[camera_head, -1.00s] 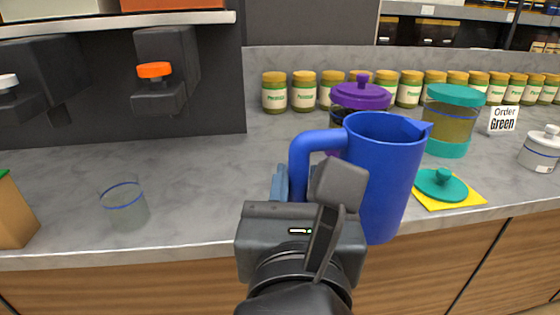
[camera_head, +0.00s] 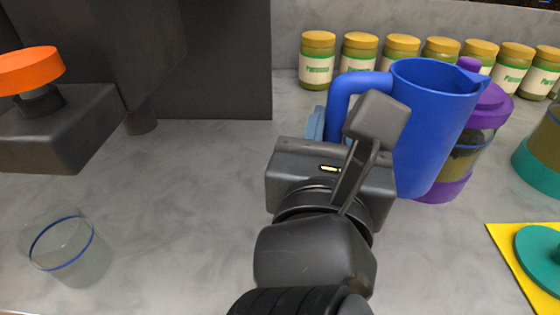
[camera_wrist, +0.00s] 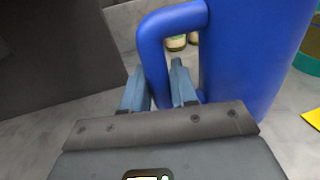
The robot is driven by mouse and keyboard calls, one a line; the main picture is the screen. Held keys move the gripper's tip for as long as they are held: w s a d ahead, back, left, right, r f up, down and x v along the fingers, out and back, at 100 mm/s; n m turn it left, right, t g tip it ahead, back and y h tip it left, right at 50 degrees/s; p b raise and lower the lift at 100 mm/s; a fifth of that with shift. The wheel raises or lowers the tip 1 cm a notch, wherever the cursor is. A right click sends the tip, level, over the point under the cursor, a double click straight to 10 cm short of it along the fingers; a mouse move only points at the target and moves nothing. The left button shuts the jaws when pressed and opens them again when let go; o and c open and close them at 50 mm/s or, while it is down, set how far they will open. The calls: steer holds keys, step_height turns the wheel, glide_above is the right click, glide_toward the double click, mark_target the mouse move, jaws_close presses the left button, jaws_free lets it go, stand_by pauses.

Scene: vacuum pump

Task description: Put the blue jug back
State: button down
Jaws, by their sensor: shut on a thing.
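The blue jug (camera_head: 435,115) is upright in the head view, its handle to the left and its spout to the right. My gripper (camera_head: 318,128) is shut on the jug's handle. In the wrist view, the blue-grey fingers (camera_wrist: 160,88) are at the handle (camera_wrist: 153,45), with the jug's body (camera_wrist: 258,50) just to the right. The jug's base is partly hidden by my gripper, so I cannot tell whether it touches the counter.
A purple-lidded container (camera_head: 468,150) stands right behind the jug. Jars (camera_head: 360,55) line the back wall. A clear glass (camera_head: 68,252) stands at left below a dispenser with an orange knob (camera_head: 30,70). A teal lid (camera_head: 542,258) lies on a yellow mat at right. Grey counter (camera_head: 190,200) is clear between.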

steer(key=shift+w+a+f+b, duration=0.2)
steer(key=shift+w+a+f, duration=0.05)
steer(key=shift+a+f, duration=1.4)
steer(key=shift+w+a+f+b, duration=0.2)
steer(key=shift+a+f, duration=1.5)
steer(key=shift+w+a+f+b, duration=0.2)
steer(key=shift+w+a+f, duration=0.05)
steer(key=shift+a+f, duration=1.4)
steer(key=shift+f, duration=0.15)
steer(key=c, duration=0.9)
jaws_free()
steer(key=shift+s, duration=0.15)
steer(key=b+v, duration=0.1)
steer(key=v, duration=1)
steer(key=shift+s+a, duration=0.15)
steer(key=shift+s, duration=0.2)
